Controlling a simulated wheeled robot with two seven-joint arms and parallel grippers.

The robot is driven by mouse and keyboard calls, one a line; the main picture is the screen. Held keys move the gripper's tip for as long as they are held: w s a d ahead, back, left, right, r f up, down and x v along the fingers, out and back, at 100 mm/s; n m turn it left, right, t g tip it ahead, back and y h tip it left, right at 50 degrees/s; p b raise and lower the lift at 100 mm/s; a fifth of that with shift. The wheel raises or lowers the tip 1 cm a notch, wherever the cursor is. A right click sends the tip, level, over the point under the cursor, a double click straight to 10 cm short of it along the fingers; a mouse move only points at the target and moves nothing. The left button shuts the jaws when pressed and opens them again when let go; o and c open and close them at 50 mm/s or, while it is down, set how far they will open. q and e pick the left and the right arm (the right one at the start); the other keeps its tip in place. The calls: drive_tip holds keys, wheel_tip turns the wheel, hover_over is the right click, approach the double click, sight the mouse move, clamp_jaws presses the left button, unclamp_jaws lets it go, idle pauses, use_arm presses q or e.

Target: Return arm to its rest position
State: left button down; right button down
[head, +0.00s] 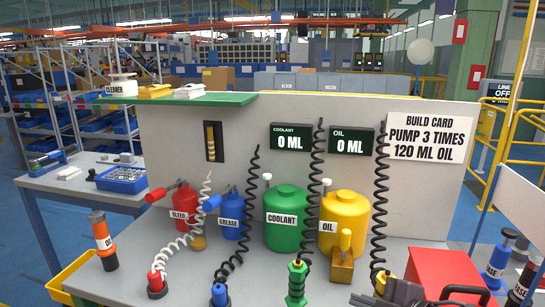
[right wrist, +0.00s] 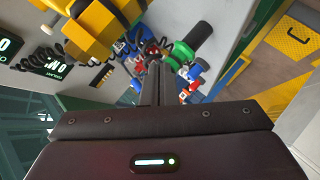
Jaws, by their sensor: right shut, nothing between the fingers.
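My right gripper (head: 402,291) shows only partly at the bottom edge of the head view, right of the green-handled tool. In the right wrist view its two dark fingers (right wrist: 153,82) are together with nothing between them. My left gripper is in neither view.
A yellow oil tank (head: 344,217), a green coolant tank (head: 286,205) and coiled hoses stand on the bench. Both the coolant display (head: 291,137) and oil display (head: 352,141) read 0 ML. A red box (head: 445,272) is at lower right.

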drive_tip(key=s+d+f+m+g+h, duration=0.1)
drive_tip(key=s+f+m+g+h, duration=0.6)
drive_tip(key=s+f+m, duration=0.95)
wheel_tip(320, 180, down, 32)
drive_tip(key=s+n+g, duration=0.2)
drive_tip(key=s, duration=0.1)
drive_tip(key=s+d+f, duration=0.2)
drive_tip(key=s+f, duration=0.6)
drive_tip(key=s, duration=0.1)
drive_tip(key=s+d+f, duration=0.2)
drive_tip(key=s+f, duration=0.7)
drive_tip(key=s, duration=0.1)
drive_tip(key=shift+g, duration=0.4)
drive_tip(key=shift+d+f, duration=0.1)
